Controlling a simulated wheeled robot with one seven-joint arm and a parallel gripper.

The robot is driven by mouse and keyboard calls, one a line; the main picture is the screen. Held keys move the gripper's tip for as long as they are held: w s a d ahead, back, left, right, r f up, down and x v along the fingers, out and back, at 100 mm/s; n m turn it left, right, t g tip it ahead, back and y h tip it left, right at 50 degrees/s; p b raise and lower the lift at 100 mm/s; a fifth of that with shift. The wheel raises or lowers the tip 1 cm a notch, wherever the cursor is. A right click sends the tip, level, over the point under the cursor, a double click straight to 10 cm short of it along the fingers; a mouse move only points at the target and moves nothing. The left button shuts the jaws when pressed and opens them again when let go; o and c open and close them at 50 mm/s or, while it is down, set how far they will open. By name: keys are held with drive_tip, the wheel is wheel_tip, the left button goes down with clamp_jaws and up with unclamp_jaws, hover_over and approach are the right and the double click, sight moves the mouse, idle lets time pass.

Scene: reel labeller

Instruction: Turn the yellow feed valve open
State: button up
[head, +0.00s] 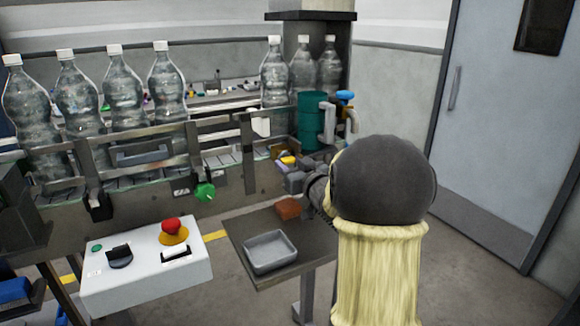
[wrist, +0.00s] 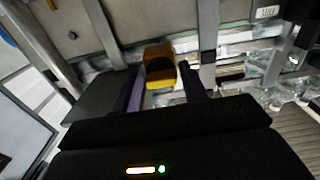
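The yellow feed valve (wrist: 159,52) shows in the wrist view as a short yellow handle with a dark middle. It stands out from the machine front between the tips of my gripper (wrist: 159,72). In the head view the yellow handle (head: 288,160) is a small patch at the tips of my gripper (head: 284,158); my arm hides part of that area.
A green knob (head: 204,191) sits on the machine front. A green cylinder (head: 311,122) with a blue-topped valve (head: 345,96) stands behind my gripper. Several bottles line the conveyor. A side table holds a grey tray (head: 270,252) and a brown block (head: 289,208). A control box (head: 146,270) stands front left.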

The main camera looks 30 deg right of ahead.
drive_tip(key=shift+o, duration=0.9)
drive_tip(key=s, duration=1.7)
drive_tip(key=shift+s+d+b, duration=0.2)
drive_tip(key=shift+d+b, duration=0.05)
drive_tip(key=shift+b, duration=0.05)
